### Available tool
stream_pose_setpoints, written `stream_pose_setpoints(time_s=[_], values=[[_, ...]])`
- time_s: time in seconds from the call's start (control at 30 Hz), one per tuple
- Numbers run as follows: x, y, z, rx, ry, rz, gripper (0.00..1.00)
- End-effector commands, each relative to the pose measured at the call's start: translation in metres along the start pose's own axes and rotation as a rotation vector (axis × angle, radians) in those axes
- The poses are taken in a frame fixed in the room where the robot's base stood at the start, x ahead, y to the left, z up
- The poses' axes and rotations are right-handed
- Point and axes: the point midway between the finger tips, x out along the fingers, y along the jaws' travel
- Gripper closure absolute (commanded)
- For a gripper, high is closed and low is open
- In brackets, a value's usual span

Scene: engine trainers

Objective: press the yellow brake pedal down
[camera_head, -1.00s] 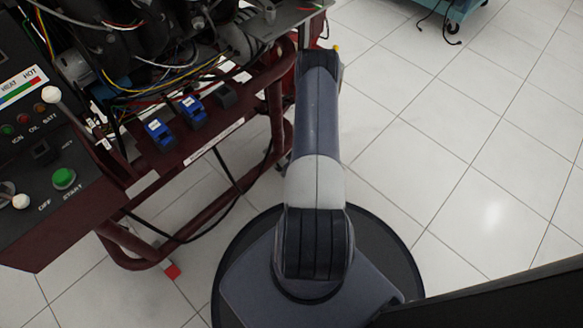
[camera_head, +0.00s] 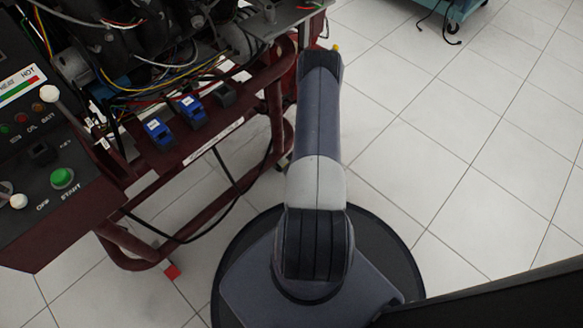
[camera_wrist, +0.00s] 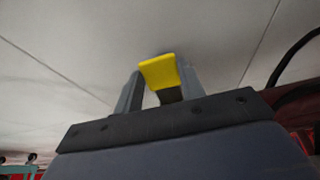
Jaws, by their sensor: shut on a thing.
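The yellow brake pedal (camera_wrist: 160,72) shows in the wrist view as a bright yellow pad with a darker side. My gripper (camera_wrist: 159,80) has one grey finger on each side of it and is shut on it. The pad covers part of the space between the fingers, so the exact contact is hard to see. In the head view only a small yellow spot (camera_head: 336,47) shows just past the far end of my arm. The gripper itself is hidden there behind the arm.
A dark red engine stand (camera_head: 230,140) with wires and blue connectors (camera_head: 159,134) is close on the left. Its control panel has a green button (camera_head: 63,178). A teal cart (camera_head: 458,10) stands at the far top. Tiled floor is clear on the right.

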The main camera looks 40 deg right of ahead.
Motion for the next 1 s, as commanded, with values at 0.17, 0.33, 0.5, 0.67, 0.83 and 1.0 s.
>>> stream_pose_setpoints(time_s=[0.17,0.33,0.5,0.67,0.83,1.0], values=[[0.014,-0.001,0.009,0.004,0.109,-0.002,1.0],[0.018,-0.001,0.01,0.002,0.201,-0.001,1.0],[0.018,0.0,0.009,0.0,0.239,0.002,1.0],[0.017,0.0,0.009,-0.001,0.24,0.002,1.0],[0.017,0.0,0.009,-0.001,0.239,0.001,0.57],[0.017,0.0,0.008,-0.001,0.239,0.002,0.43]])
